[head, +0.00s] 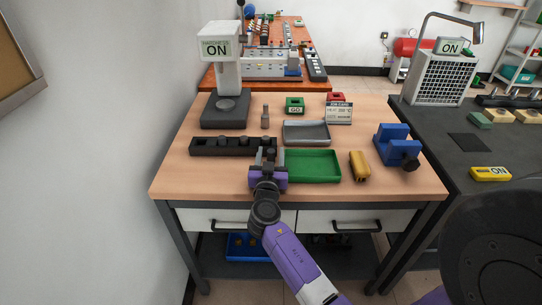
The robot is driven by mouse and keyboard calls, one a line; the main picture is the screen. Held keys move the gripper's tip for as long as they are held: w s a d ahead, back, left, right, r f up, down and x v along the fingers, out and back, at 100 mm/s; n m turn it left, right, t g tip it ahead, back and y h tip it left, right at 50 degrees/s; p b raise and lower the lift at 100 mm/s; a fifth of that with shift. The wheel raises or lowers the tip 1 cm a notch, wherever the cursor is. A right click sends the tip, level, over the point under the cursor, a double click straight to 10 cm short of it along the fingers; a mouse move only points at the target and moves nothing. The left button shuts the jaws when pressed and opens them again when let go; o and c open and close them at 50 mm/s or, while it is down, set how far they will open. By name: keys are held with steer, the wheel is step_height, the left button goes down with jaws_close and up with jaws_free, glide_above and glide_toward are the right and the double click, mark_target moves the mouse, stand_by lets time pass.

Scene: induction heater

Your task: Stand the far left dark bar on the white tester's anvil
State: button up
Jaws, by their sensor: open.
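The white tester (221,62), labelled ON, stands at the back left of the wooden table. Its round grey anvil (227,104) sits on a dark base and looks bare. A long dark rack (205,149) lies in front of it, with short dark bars standing in it. The far left bar (222,141) shows only its top above the rack. My gripper (266,155) is open at the rack's right end, close to the right part of the row. It partly hides that end, and I cannot tell whether a bar is between its fingers.
A small grey-brown piece (265,117) stands right of the tester base. A grey tray (307,139), green tray (330,167), yellow block (360,165) and blue vise (397,145) occupy the right side. A sign (339,113) stands behind. The table's left front is clear.

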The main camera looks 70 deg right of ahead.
jaws_close()
steer(key=shift+r, duration=0.2)
